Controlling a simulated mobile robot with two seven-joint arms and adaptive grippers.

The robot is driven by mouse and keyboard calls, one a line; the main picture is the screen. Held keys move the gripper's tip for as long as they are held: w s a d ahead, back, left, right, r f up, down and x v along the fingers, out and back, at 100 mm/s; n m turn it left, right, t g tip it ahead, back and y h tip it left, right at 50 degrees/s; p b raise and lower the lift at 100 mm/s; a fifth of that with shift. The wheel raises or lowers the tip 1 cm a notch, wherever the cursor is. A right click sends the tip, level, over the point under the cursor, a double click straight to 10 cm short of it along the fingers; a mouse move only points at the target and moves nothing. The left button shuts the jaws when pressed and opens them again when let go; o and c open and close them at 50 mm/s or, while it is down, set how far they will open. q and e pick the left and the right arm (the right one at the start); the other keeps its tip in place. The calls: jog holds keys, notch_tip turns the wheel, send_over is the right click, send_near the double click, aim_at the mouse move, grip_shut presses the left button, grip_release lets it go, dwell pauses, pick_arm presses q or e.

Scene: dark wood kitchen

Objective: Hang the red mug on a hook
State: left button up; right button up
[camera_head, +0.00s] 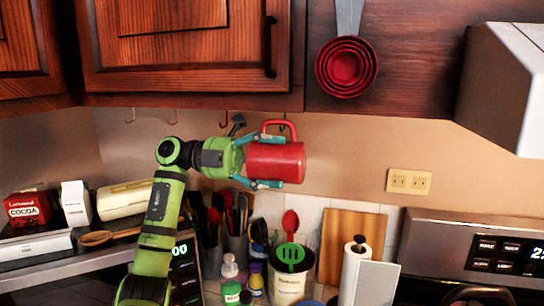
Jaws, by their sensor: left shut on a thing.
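The red mug (280,161) is held on its side in the air, just below the upper cabinet's bottom edge. Its handle (276,127) points up. My left gripper (264,163) reaches in from the left and is shut on the mug, with a bluish finger along its lower side. Several small hooks hang in a row under the cabinet, one at the left (130,116) and one (222,118) near the gripper. Another hook (284,121) is close to the mug handle; I cannot tell whether they touch. My right gripper is not in view.
The wooden cabinet (190,48) is directly above the mug. Red measuring cups (346,67) hang to the right. Below are a utensil crock (291,270), bottles (230,275), a cutting board (350,245) and a paper towel roll (354,268).

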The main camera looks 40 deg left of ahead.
pick_arm(q)
jog(key=shift+w+a+r+p, duration=0.1)
jog(key=shift+w+a+p, duration=0.2)
jog(key=shift+w+p, duration=0.3)
jog(key=shift+w+a+r+p, duration=0.1)
jog(key=shift+w+a+p, duration=0.2)
jog(key=shift+w+p, duration=0.25)
jog(key=shift+w+a+f, duration=0.1)
jog(key=shift+w+f, duration=0.05)
jog(key=shift+f, duration=0.2)
jog(key=shift+w+a+f, duration=0.15)
jog(key=shift+w+f, duration=0.05)
jog(key=shift+w, duration=0.05)
jog(key=shift+f+b, duration=0.25)
jog(key=shift+b, duration=0.1)
jog(key=o, duration=1.7)
